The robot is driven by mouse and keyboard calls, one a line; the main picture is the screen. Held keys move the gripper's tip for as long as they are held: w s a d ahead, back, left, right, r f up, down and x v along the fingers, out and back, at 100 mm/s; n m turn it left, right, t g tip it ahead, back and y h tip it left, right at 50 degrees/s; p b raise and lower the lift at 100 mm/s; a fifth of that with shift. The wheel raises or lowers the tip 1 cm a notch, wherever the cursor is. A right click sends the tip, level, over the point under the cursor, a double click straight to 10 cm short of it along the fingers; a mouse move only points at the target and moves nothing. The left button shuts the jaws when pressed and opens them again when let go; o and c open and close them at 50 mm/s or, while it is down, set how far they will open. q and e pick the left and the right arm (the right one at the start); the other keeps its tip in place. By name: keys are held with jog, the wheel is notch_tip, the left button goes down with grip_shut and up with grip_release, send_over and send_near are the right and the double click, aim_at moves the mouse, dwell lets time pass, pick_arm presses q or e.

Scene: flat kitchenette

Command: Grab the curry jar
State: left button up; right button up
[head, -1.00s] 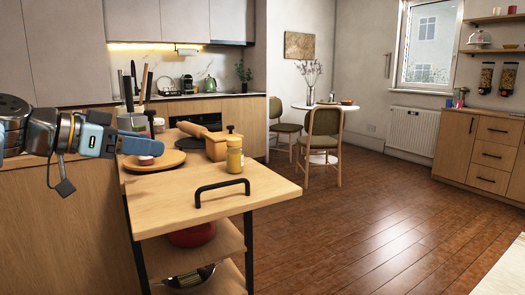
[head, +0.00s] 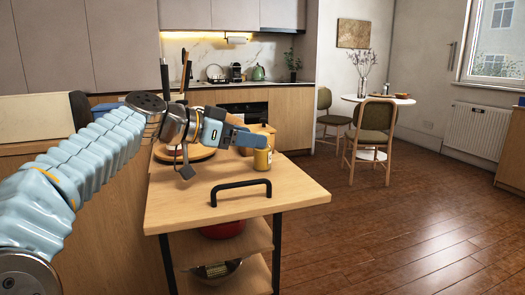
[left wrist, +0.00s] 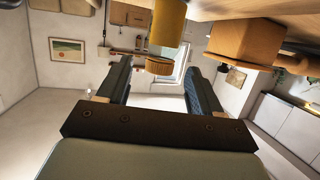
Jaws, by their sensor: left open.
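The curry jar (head: 262,161), yellow with a brown-yellow lid, stands upright on the wooden cart top (head: 292,190), near its right edge. My left gripper (head: 262,140) reaches in from the left, its fingers at the jar's top. The left gripper is open and holds nothing. My right gripper is not in view.
A wooden box (left wrist: 240,42) stands close to the jar. A round board (head: 196,152) lies on the cart, partly hidden by my arm. A black handle (head: 241,188) rises at the cart's front edge. The floor to the right (head: 400,230) is clear.

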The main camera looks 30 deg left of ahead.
pick_arm(q)
jog(key=p+x, duration=0.1)
jog(key=x, duration=0.3)
jog(key=shift+w, duration=0.15)
jog(key=shift+d, duration=0.1)
jog(key=c, duration=1.1)
jog(key=shift+o, duration=0.2)
jog(key=shift+r, duration=0.15)
